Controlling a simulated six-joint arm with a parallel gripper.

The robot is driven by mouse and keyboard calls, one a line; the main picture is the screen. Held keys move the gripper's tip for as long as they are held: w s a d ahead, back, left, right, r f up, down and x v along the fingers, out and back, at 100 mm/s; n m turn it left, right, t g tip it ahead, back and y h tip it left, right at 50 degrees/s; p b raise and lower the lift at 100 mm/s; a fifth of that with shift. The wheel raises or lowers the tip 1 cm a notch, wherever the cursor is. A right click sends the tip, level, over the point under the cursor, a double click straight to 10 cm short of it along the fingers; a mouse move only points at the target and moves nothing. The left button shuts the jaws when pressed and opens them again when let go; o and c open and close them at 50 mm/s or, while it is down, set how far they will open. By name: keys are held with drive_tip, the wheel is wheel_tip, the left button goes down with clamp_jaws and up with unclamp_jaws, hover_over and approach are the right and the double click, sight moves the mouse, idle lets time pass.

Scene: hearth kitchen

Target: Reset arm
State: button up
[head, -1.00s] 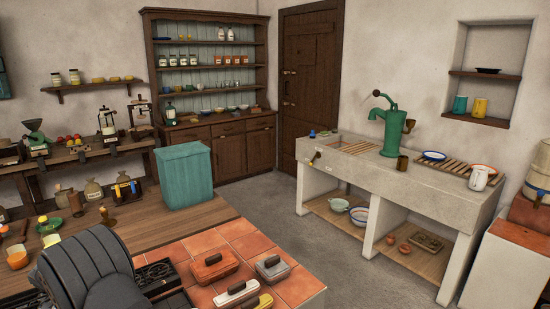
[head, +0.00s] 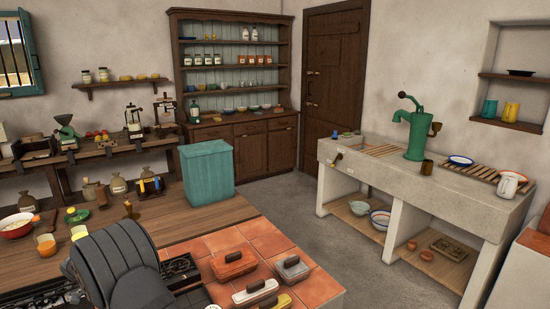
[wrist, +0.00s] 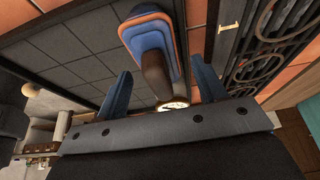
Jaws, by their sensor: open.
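My gripper (wrist: 160,78) shows in the wrist view, with its two blue fingers apart. A blue and orange object (wrist: 148,30) with a brown stem (wrist: 155,74) appears between and beyond the fingers. A round white dial-like end (wrist: 173,104) is at the stem's lower end. I cannot tell how far this object is from the fingers, and neither finger visibly closes on it. The gripper is not clearly visible in the head view.
Lidded dishes (head: 234,264) sit on the tiled counter (head: 262,236). A teal bin (head: 207,172) stands at the wooden top's far edge. The stone sink (head: 425,181) is across open floor (head: 290,205).

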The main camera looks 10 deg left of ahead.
drive_tip(key=shift+x, duration=1.05)
wheel_tip(320, 180, up, 11)
drive_tip(key=shift+s+a+f, duration=0.1)
drive_tip(key=shift+a, duration=0.05)
drive_tip(key=w+d, duration=0.9)
drive_tip(key=d, duration=0.2)
drive_tip(key=w+d, duration=0.9)
drive_tip(key=d, duration=0.3)
drive_tip(key=w+d, duration=0.1)
drive_tip(key=d, duration=3.7)
